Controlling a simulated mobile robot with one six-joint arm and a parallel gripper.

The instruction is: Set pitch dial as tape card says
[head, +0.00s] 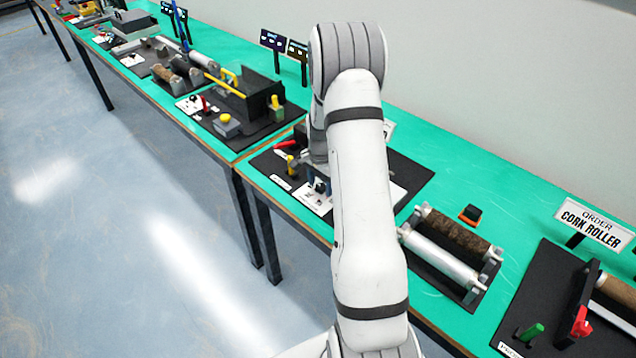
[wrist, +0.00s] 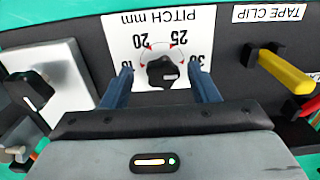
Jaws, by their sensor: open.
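The pitch dial (wrist: 163,73) is a black knob on a white plate (wrist: 118,28) headed "PITCH mm", which appears upside down in the wrist view. In the head view the white plate (head: 313,199) is partly behind my arm. I cannot identify a readable tape card.
Beside the dial are a "TAPE CLIP" label (wrist: 273,14), a yellow lever (wrist: 285,72) and a silver block (wrist: 62,82) with a black knob. A roller station (head: 439,259) and an "ORDER CORK ROLLER" sign (head: 594,225) stand right on the green table.

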